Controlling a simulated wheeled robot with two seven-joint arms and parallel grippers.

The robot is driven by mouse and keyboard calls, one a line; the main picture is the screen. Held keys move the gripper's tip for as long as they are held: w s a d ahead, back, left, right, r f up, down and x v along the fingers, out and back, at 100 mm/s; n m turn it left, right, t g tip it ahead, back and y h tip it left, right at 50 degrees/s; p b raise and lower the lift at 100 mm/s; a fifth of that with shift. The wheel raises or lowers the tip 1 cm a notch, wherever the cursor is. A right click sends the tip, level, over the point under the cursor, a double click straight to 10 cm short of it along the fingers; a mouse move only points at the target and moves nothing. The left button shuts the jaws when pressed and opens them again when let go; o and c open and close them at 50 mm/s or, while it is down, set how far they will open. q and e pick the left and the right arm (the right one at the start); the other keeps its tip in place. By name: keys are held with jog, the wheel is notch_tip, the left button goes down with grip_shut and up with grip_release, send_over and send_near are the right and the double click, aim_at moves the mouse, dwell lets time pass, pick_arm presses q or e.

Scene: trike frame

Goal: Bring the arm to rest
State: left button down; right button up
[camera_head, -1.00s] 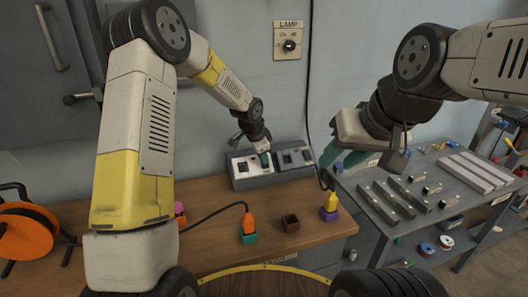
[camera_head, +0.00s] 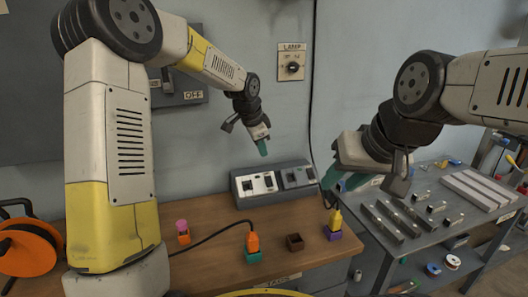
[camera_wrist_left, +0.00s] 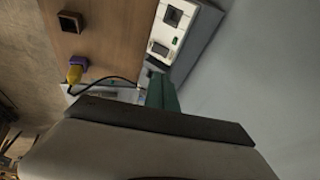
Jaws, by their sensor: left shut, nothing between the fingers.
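My left gripper (camera_head: 262,147) hangs in the air in front of the wall, above the grey switch box on the workbench. Its green fingers are together and hold nothing. In the left wrist view the green fingers (camera_wrist_left: 161,93) show over the bench's back edge, beside the box. My right gripper (camera_head: 340,178) is at the right, between the workbench and the metal side table. It points down to the left; its fingertips are partly seen and I cannot tell whether they are apart.
The grey switch box (camera_head: 277,192) stands at the back of the wooden workbench (camera_head: 215,220). Orange (camera_head: 253,242), pink (camera_head: 182,226) and yellow (camera_head: 335,217) plugs stand along the bench near a brown socket (camera_head: 295,242). A lamp switch (camera_head: 291,67) is on the wall. An orange cable reel (camera_head: 28,250) is at left.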

pick_arm(q)
jog(key=s+a+r+n, duration=0.3)
jog(key=s+a+r, duration=0.2)
jog(key=s+r, duration=0.15)
jog(key=s+a+r+n, duration=0.1)
jog(key=s+a+n, duration=0.1)
jog(key=s, duration=0.6)
jog(key=s+a+r+n+t, duration=0.1)
jog(key=s+a+n, duration=0.2)
jog(key=s, duration=0.6)
jog(key=s+a+r+n+t, duration=0.1)
jog(key=s+a+n, duration=0.1)
jog(key=s+n, duration=0.3)
jog(key=s, duration=0.4)
jog(key=shift+a+r, duration=0.15)
jog(key=shift+a, duration=0.2)
